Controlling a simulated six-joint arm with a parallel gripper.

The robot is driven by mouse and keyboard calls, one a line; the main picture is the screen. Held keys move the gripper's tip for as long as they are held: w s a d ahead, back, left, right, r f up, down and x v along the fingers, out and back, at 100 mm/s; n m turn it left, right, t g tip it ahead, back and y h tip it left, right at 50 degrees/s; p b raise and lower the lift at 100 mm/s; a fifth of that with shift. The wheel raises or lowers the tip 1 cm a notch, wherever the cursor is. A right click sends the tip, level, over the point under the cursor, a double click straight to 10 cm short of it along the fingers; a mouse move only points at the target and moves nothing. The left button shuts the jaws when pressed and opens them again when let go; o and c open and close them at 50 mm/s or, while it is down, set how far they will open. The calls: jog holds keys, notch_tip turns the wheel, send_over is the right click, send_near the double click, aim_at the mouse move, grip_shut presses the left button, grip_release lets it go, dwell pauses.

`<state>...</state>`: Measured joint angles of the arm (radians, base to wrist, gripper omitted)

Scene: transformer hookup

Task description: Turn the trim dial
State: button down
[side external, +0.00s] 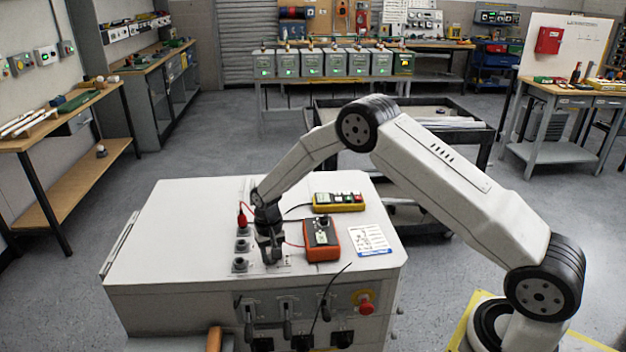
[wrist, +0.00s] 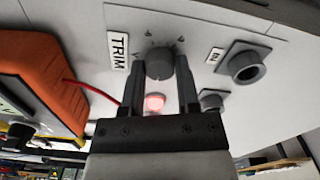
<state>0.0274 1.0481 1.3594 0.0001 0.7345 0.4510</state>
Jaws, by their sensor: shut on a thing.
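The trim dial (wrist: 159,62) is a round dark grey knob on a light panel in the wrist view, beside a label reading TRIM (wrist: 118,53). Small marks sit around it on the panel. My gripper (wrist: 159,68) has one finger on each side of the dial and is shut on it.
An orange meter (side external: 322,240) with a red lead lies close to the right of my gripper. A yellow button box (side external: 338,202) and a printed card (side external: 370,240) lie further right. Dark sockets (side external: 240,265) stand just left. The cabinet top's left part is clear.

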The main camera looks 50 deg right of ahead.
jog(key=shift+m, duration=0.6)
jog(key=shift+c, duration=1.6)
grip_release()
jog(key=shift+r, duration=3.9)
